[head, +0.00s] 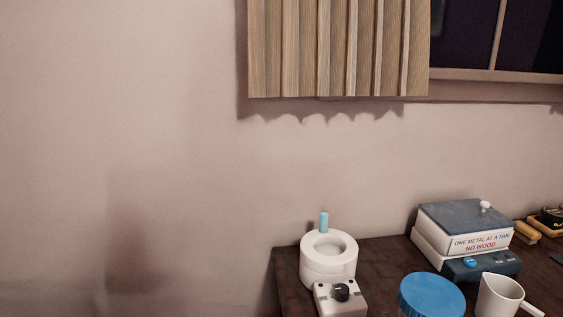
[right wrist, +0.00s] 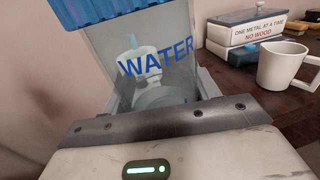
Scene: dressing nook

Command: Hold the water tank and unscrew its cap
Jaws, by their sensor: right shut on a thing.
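The water tank (right wrist: 150,62) is a clear body with blue WATER lettering. Its ribbed blue cap (right wrist: 100,8) sits on top and is partly cut off by the frame edge. In the head view the cap shows from above as a blue disc (head: 432,294), with the tank body out of sight below. My right gripper (right wrist: 160,92) is shut on the tank, a grey finger on each side of the body. I cannot tell whether the tank's base touches the table. My left gripper is in neither view.
A dark table (head: 378,262) holds a white round device (head: 328,272) with a small control box (head: 340,298) at its front. A blue-lidded box (head: 465,228) stands behind a white mug (head: 499,297), right of the tank. A slatted blind hangs above.

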